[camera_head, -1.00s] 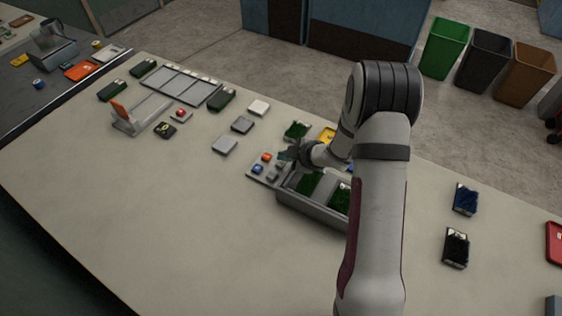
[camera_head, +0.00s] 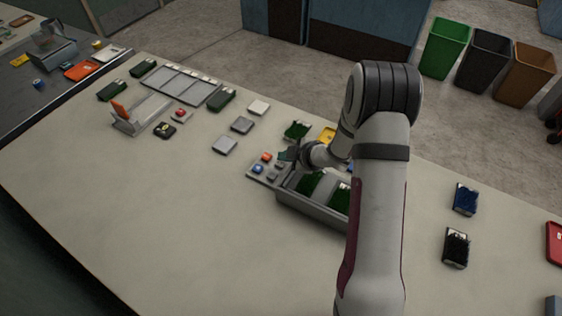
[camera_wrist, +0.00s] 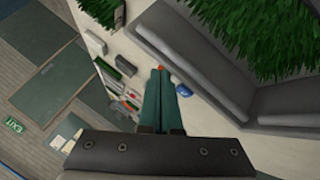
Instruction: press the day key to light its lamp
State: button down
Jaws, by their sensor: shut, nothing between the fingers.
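A small grey key panel (camera_head: 254,177) lies on the table beside the grey turf tray. It carries a blue round button (camera_head: 257,169), an orange-red one (camera_head: 267,157) and small grey pieces (camera_head: 273,178). I cannot read any label, so which is the day key and which its lamp I cannot tell. My gripper (camera_head: 287,155) is shut and empty, low over the panel's far right side; whether it touches is unclear. In the wrist view the shut fingers (camera_wrist: 159,75) cover part of the panel; the blue button (camera_wrist: 183,90) shows just right of them.
The grey tray (camera_head: 318,213) with green turf stands right against the panel. Turf samples (camera_head: 297,130) and a yellow item (camera_head: 327,135) lie behind. Grey square blocks (camera_head: 225,144) lie left. The table front left is clear. Dark and blue samples (camera_head: 465,199) lie right.

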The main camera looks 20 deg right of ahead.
jog(key=shift+f, duration=0.4)
